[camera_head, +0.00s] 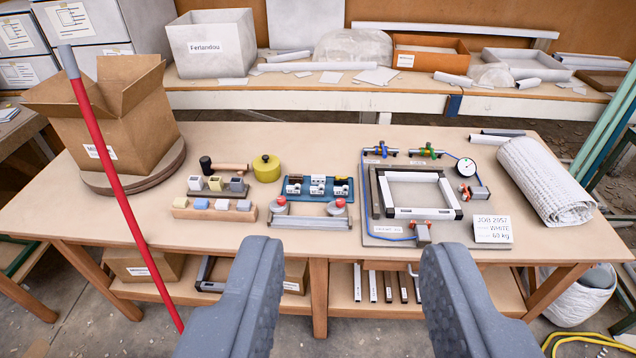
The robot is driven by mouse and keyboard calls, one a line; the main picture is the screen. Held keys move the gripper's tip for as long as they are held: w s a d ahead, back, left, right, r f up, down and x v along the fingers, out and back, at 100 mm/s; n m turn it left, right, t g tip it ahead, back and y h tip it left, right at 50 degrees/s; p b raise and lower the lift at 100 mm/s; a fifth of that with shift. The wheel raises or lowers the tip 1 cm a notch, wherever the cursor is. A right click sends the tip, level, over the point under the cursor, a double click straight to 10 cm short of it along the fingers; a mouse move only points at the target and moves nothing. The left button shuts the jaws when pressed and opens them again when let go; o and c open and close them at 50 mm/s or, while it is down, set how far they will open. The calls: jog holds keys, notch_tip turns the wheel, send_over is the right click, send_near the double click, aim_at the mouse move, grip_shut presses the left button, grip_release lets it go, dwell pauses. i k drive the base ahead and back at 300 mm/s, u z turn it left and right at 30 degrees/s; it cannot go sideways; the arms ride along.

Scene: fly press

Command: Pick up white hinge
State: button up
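Small hinge-like parts sit on a blue tray (327,195) in the middle of the table. Several look white, such as the white hinge (317,181), and a darker one with some yellow stands at the tray's right end. They are too small to tell their exact shape. My gripper (350,246) is open and empty, its two grey fingers wide apart at the bottom of the view. The tray lies farther off, between and beyond the fingertips.
A white-and-black frame (416,194) lies in a grey fixture right of the tray, beside a card (492,229) reading "JOB 2957 WHITE". Left are coloured blocks (222,204), a mallet (226,167) and a yellow pot (266,168). A red pole (108,165) crosses the left side.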

aim_at(315, 179)
jog(key=u, duration=0.25)
jog(key=i, duration=2.15)
jog(key=z, duration=0.8)
